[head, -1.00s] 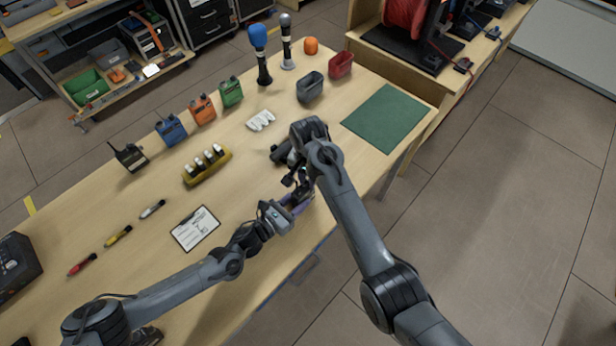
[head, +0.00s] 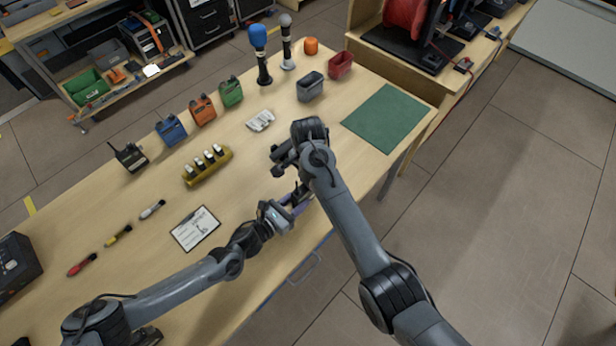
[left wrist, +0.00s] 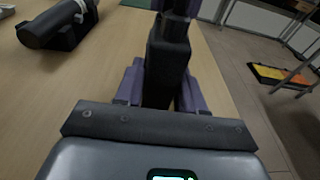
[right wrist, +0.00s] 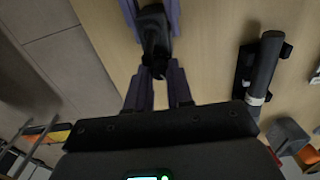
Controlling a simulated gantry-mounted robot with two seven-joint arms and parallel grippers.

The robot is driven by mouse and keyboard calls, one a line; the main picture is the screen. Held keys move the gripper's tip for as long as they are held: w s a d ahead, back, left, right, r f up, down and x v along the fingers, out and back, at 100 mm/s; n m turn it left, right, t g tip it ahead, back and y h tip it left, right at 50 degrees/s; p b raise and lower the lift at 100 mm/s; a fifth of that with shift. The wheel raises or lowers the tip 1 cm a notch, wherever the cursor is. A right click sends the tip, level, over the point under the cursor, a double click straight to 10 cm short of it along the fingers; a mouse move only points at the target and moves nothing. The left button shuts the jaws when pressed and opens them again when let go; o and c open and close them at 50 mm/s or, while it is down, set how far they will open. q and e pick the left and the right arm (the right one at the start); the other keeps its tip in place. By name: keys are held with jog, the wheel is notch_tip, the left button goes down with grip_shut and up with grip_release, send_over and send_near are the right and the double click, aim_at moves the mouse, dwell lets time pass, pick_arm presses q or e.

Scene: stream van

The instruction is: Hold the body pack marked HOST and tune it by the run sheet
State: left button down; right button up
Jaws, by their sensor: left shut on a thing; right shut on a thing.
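A black body pack (left wrist: 168,65) stands between the purple fingers of my left gripper (left wrist: 157,85), which is shut on it. The pack also shows in the right wrist view (right wrist: 154,28). My right gripper (right wrist: 152,82) is shut on the black pack's narrow end, opposite the left one; its purple fingers show at the top of the left wrist view. In the head view my left gripper (head: 290,207) is near the table's front edge and the right arm hides most of the pack. No HOST mark is readable. The run sheet (head: 195,229) lies on a clipboard; its text is too small to read.
A black (head: 130,157), a blue (head: 172,130), an orange (head: 203,109) and a green pack (head: 231,93) stand along the back. A yellow battery holder (head: 207,168), pens, bins and microphones stand around. A dark cylinder in a cradle (right wrist: 262,65) lies close by. The green mat (head: 389,118) is bare.

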jog(key=shift+m, duration=1.4)
jog(key=shift+m, duration=0.5)
jog(key=o, duration=0.6)
jog(key=shift+r, duration=0.1)
jog(key=shift+r, duration=2.9)
